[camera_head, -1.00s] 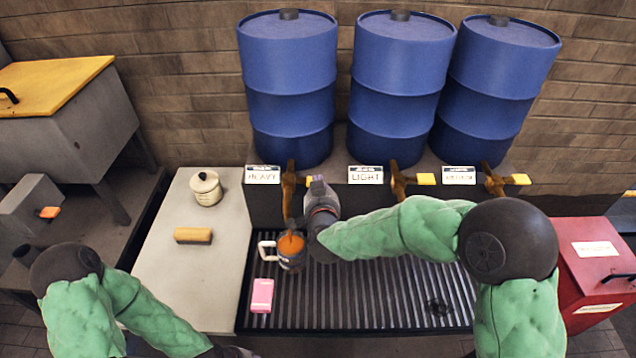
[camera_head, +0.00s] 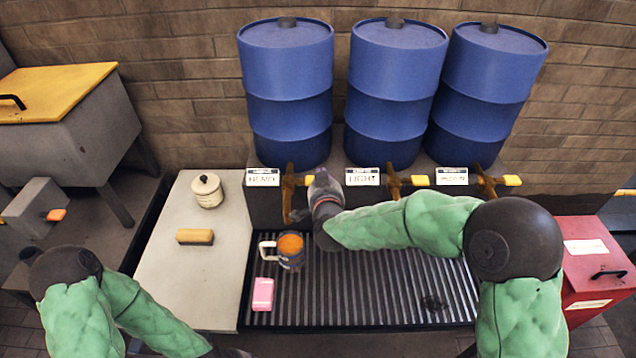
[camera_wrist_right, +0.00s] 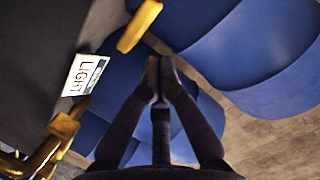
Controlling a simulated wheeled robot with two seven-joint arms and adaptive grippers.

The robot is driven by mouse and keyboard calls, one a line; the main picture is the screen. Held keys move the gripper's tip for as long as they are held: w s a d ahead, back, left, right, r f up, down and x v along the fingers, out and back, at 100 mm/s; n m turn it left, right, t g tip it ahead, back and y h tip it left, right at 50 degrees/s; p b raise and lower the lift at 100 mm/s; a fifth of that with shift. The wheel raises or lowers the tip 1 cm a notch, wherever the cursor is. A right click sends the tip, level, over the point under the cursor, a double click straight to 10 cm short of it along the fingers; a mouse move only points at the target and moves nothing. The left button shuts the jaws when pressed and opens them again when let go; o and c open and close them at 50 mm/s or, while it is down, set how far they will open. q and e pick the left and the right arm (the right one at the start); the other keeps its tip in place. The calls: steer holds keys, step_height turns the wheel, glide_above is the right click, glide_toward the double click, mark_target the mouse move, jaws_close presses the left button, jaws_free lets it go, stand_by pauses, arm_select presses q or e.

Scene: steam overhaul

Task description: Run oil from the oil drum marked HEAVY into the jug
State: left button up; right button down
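The blue drum (camera_head: 288,95) above the HEAVY label (camera_head: 263,177) has a brown tap (camera_head: 288,190) with a yellow lever, which also shows in the right wrist view (camera_wrist_right: 140,25). The jug (camera_head: 291,257), dark with a white handle, stands upright on the ribbed drip tray (camera_head: 370,300) below that tap. Orange-brown oil (camera_head: 290,244) shows near its rim; I see no stream now. My right gripper (camera_head: 318,178) is beside the HEAVY lever; in the wrist view its fingertips (camera_wrist_right: 158,72) are together, empty, and apart from the lever. My left gripper is cut off at the bottom edge.
Two more blue drums stand to the right, one above a LIGHT label (camera_head: 362,177), with their own taps. A pink block (camera_head: 263,294) lies beside the jug. A lidded pot (camera_head: 206,190) and tan block (camera_head: 195,237) rest on the left counter. A red box (camera_head: 590,265) stands right.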

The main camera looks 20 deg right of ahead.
arm_select(q)
step_height(320, 180, up, 2)
steer(key=shift+r+p, duration=0.15)
steer(key=shift+p, duration=0.6)
arm_select(e)
steer(key=v, duration=1)
steer(key=shift+r, duration=0.15)
